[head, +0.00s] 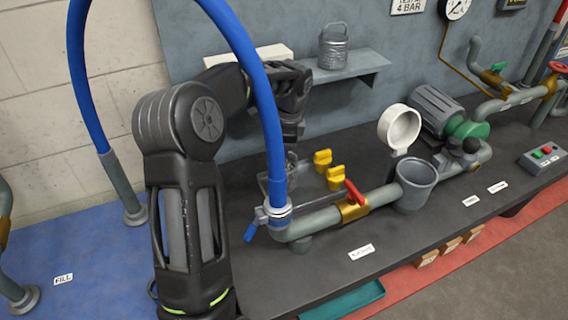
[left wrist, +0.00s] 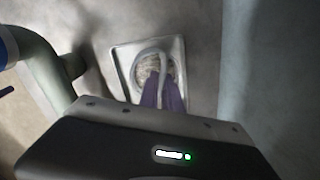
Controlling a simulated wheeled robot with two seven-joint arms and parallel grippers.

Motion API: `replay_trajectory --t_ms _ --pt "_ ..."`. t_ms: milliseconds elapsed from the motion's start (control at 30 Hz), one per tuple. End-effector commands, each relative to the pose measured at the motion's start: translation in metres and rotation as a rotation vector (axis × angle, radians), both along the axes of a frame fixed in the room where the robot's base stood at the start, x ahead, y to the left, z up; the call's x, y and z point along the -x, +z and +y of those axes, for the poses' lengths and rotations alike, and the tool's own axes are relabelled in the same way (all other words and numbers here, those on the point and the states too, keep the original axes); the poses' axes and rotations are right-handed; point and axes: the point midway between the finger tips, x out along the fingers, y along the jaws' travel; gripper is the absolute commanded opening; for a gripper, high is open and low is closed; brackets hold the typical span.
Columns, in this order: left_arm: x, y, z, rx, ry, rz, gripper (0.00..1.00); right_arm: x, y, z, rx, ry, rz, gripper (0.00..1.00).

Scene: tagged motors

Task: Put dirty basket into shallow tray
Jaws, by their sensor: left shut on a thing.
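My left gripper (head: 291,140) reaches down behind the blue hose in the head view, shut on the dirty basket (head: 291,168), a small mesh basket mostly hidden there by the gripper and hose. In the left wrist view, the gripper's fingers (left wrist: 163,92) close on the handle of the basket (left wrist: 151,66), which is round with a pale, grimy inside. The basket is over the shallow tray (left wrist: 122,74), a square metal tray with a raised rim. I cannot tell whether the basket touches the tray's floor. My right gripper is in neither view.
A clean-looking mesh basket (head: 333,48) stands on the wall shelf (head: 350,68). The blue hose (head: 265,95) arches close to my left arm. Yellow fittings (head: 336,178), a red-handled valve pipe (head: 320,218) and a grey cup (head: 417,185) stand right of the tray.

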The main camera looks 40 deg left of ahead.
Motion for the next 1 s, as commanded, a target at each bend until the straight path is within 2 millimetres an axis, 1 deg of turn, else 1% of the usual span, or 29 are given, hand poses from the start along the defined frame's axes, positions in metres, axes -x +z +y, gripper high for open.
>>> replay_trajectory --t_ms 300,367,600,1000 --pt "-0.001 -0.001 0.0 -0.001 0.0 -0.002 0.0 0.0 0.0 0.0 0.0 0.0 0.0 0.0" --pt "0.0 -0.005 0.0 -0.001 0.0 -0.001 0.0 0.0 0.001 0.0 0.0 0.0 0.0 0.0" --pt "0.0 -0.035 0.0 0.0 -0.001 0.0 0.0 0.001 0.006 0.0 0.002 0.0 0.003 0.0" --pt "0.0 -0.041 0.0 -0.001 0.0 -0.002 0.0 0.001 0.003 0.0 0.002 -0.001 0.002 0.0"
